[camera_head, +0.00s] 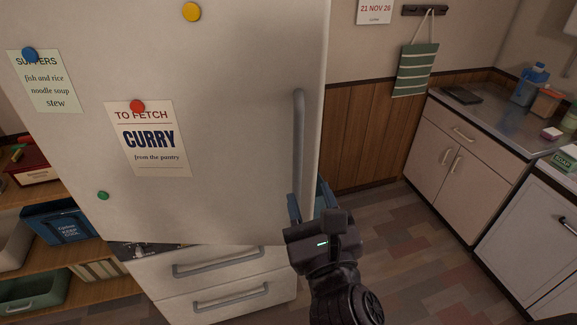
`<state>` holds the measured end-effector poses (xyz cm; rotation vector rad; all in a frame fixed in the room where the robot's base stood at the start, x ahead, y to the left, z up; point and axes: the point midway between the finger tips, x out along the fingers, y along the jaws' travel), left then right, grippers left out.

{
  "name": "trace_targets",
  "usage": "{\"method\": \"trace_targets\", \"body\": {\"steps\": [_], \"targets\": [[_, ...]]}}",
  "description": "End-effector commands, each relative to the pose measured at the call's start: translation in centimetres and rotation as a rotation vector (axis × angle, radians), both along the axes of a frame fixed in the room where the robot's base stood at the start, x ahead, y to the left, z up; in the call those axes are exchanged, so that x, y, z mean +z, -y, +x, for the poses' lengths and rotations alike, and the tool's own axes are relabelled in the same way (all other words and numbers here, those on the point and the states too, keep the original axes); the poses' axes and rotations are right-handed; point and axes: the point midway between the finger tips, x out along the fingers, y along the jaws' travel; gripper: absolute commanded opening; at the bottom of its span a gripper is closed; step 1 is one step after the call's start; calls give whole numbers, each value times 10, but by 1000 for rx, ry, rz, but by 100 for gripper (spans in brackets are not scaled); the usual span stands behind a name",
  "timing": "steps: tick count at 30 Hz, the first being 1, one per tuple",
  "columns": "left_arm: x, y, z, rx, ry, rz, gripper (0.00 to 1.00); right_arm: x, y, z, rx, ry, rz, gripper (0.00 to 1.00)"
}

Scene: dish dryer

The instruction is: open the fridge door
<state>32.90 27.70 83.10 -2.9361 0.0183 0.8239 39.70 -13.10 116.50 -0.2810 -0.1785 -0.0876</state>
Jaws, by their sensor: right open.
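The fridge door (235,120) is a large pale panel filling the left and middle of the head view. Its grey vertical handle (299,130) runs along the right edge. My right gripper (308,203) is open at the lower end of the handle, with one finger on each side of it in the picture. Whether the fingers touch the handle cannot be told. The door's lower edge is not parallel to the drawers below, and a dark strip (150,249) shows between them at left. How far the door stands open is unclear. My left gripper is not in view.
Two fridge drawers with grey handles (218,263) are below the door. A shelf with a blue box (58,224) stands at left. Cabinets (450,150) and a counter with small items are at right. The wooden-tiled floor (420,240) between is clear.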

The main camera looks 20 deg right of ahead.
Motion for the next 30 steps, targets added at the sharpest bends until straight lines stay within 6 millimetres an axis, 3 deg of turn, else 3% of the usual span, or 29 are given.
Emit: {"method": "trace_targets", "body": {"steps": [6,13,30], "targets": [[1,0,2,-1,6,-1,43,-24,3,1,17,-159,256,43],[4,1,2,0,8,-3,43,-27,6,11,5,-168,291,43],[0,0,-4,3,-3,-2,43,-27,12,94,5,-166,287,43]]}}
